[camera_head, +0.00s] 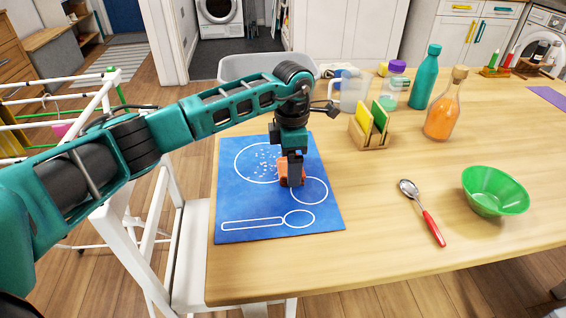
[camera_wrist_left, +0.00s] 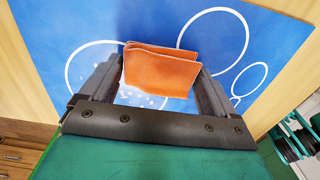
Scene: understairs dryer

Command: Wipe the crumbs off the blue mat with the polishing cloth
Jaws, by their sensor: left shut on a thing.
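The blue mat (camera_head: 235,209) lies at the left end of the wooden table, with white outlines of a plate, a smaller circle and a spoon. White crumbs (camera_head: 264,160) lie scattered inside the large outline. My left gripper (camera_head: 293,174) is over the mat, right of the crumbs, shut on the folded orange polishing cloth (camera_head: 284,168). In the left wrist view the cloth (camera_wrist_left: 162,70) sits between both fingers, with some crumbs (camera_wrist_left: 140,97) showing below it. I cannot tell whether the cloth touches the mat. My right gripper is not in view.
A wooden holder (camera_head: 371,133) with yellow and green pieces, a clear jug (camera_head: 354,92), an orange bottle (camera_head: 444,108) and a teal bottle (camera_head: 425,77) stand behind the mat. A red-handled spoon (camera_head: 424,214) and green bowl (camera_head: 494,190) are right. Table between mat and spoon is clear.

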